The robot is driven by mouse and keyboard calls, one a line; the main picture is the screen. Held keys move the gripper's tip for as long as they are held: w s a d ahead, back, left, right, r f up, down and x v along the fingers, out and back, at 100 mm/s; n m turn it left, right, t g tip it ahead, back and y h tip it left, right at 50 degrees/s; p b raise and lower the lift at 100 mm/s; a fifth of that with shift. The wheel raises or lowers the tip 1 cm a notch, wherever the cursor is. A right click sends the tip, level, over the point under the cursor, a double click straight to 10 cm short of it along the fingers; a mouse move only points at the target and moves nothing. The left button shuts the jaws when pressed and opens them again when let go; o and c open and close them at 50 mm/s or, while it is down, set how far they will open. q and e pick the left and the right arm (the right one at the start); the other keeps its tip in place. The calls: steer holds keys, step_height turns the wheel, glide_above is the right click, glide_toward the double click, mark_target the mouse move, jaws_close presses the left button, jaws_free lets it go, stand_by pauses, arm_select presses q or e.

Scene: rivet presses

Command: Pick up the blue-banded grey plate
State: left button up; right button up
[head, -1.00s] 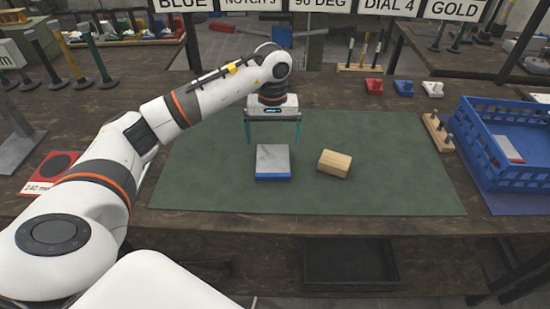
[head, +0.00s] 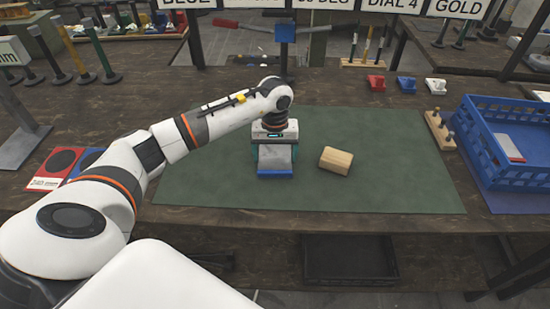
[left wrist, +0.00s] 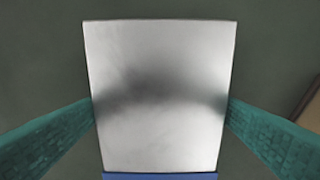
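The blue-banded grey plate (head: 276,170) lies on the green mat (head: 370,190), its blue band along the near side. In the left wrist view the plate's bare grey top (left wrist: 160,70) fills the middle, with a strip of blue at the lower edge. My left gripper (head: 275,157) is straight above the plate, pointing down. Its teal fingers (left wrist: 160,112) stand on the plate's left and right sides, very close to the edges. They look spread about as wide as the hand; contact cannot be made out. My right gripper is not in view.
A wooden block (head: 335,161) lies just right of the plate. A blue crate (head: 500,175) stands at the right, beside a wooden peg rack (head: 440,131). Red and blue cards (head: 52,168) lie at the left. Small red, blue and white parts (head: 406,85) sit behind the mat.

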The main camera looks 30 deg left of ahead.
arm_select(q)
steer(key=shift+w, duration=0.1)
steer(key=c, duration=1)
